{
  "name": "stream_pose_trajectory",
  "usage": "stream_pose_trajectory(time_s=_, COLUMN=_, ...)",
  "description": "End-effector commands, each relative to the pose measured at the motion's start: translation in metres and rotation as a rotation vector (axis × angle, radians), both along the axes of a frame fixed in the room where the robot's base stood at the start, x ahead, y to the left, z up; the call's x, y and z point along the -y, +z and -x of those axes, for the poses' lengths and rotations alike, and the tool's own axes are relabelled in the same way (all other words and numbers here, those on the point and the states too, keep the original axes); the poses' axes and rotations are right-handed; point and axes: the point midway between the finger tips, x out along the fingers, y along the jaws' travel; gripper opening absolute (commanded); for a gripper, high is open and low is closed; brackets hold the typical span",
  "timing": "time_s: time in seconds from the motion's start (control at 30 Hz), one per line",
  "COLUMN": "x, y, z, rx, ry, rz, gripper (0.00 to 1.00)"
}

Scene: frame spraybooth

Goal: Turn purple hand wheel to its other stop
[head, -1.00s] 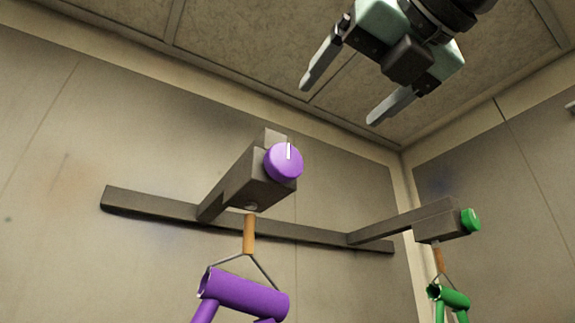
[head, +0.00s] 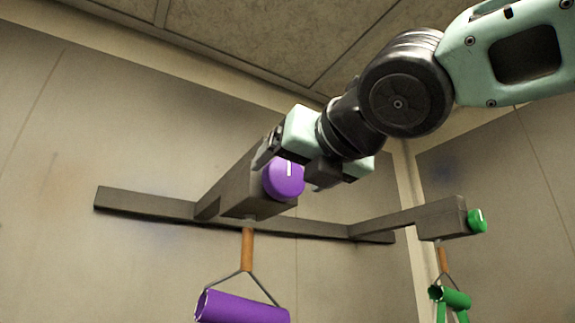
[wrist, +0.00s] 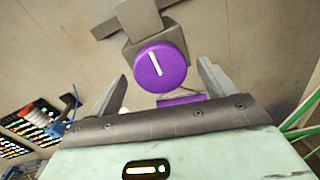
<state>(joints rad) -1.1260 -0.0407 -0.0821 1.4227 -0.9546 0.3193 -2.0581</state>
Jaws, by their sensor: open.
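The purple hand wheel (head: 284,180) is a round knob with a white mark, on the end of a grey beam that sticks out from the wall. In the head view the mark points upward, and my gripper (head: 290,172) is in front of the wheel, hiding part of its right side. In the wrist view the wheel (wrist: 160,67) lies ahead, between and beyond the two fingers (wrist: 162,88). The fingers are open, with one on each side of the wheel. I cannot tell whether they touch it.
A purple tube frame (head: 243,308) hangs by an orange-brown hanger (head: 247,250) below the wheel's beam. A second beam (head: 410,220) to the right carries a green wheel (head: 476,221), with a green frame (head: 452,298) hanging below. A wall rail (head: 150,202) runs behind.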

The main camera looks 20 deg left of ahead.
Motion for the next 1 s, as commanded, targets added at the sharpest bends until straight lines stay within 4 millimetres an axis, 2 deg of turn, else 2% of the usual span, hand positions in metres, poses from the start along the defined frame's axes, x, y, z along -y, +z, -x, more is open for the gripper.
stream_pose_trajectory(time_s=0.2, x=-0.014, y=0.001, z=-0.013, rx=0.000, ry=0.001, rz=0.000, gripper=0.83)
stream_pose_trajectory(time_s=0.5, x=-0.015, y=0.000, z=-0.015, rx=0.001, ry=0.001, rz=-0.001, gripper=0.83)
stream_pose_trajectory(time_s=0.53, x=-0.015, y=0.000, z=-0.015, rx=0.001, ry=0.001, rz=-0.001, gripper=0.80)
stream_pose_trajectory(time_s=0.6, x=-0.015, y=0.000, z=-0.015, rx=0.001, ry=0.001, rz=-0.001, gripper=0.60)
stream_pose_trajectory(time_s=0.7, x=-0.015, y=0.000, z=-0.015, rx=0.001, ry=0.001, rz=-0.001, gripper=0.38)
stream_pose_trajectory(time_s=1.0, x=-0.015, y=0.000, z=-0.015, rx=-0.018, ry=-0.001, rz=-0.016, gripper=0.38)
